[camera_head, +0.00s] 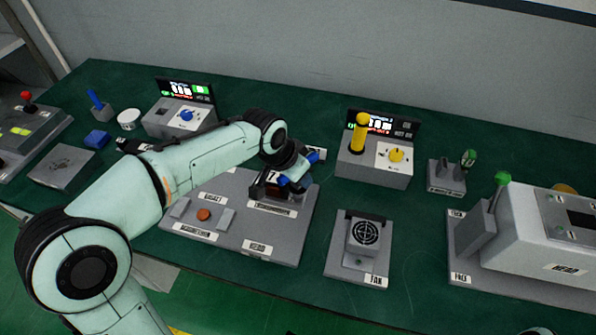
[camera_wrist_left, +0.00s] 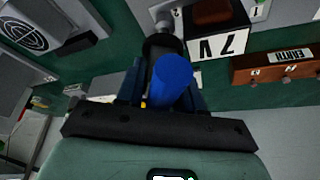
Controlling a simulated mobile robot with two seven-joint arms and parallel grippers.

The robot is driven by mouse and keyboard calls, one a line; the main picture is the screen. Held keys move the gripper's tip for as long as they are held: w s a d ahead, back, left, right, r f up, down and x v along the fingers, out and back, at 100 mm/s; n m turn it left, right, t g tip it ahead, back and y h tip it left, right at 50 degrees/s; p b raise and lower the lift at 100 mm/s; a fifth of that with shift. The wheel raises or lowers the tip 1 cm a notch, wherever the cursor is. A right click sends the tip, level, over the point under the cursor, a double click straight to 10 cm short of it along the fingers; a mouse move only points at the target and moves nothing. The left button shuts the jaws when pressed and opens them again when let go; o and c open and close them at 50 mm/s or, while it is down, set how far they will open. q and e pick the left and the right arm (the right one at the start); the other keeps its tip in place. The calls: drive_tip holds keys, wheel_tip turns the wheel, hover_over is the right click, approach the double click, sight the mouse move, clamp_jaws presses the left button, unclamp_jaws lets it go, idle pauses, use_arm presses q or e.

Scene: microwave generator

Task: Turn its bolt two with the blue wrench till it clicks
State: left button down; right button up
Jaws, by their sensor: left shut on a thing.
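My left gripper (camera_head: 285,183) is over the far right part of the large grey base panel (camera_head: 286,236). It is shut on the blue wrench (camera_head: 300,180). In the left wrist view the blue handle (camera_wrist_left: 173,80) is between the dark fingers, and its dark shaft points away from the gripper. The shaft's far end meets or overlaps a grey metal bolt-like part (camera_wrist_left: 165,18); I cannot tell whether it is seated on it. No bolt number is readable there. My right gripper is out of view.
A fan unit (camera_head: 364,240) stands right of the panel. Behind it is a box with a yellow lever (camera_head: 360,135). A box with a blue knob (camera_head: 182,118) stands at the back left. A white block marked 7 V (camera_wrist_left: 222,45) and a brown block (camera_wrist_left: 280,66) are near the wrench.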

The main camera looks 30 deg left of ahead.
use_arm(q)
drive_tip(key=n+y, duration=0.1)
drive_tip(key=n, duration=0.1)
drive_tip(key=shift+d+n, duration=0.1)
drive_tip(key=shift+n, duration=0.2)
drive_tip(key=shift+n+y+b, duration=0.4)
drive_tip(key=shift+n+b, duration=0.1)
drive_tip(key=shift+n, duration=0.5)
drive_tip(key=shift+f+n+y+b, duration=0.1)
drive_tip(key=shift+n+y+b, duration=0.35)
drive_tip(key=shift+n, duration=0.55)
drive_tip(key=shift+n+y, duration=0.45)
drive_tip(key=shift+n, duration=0.85)
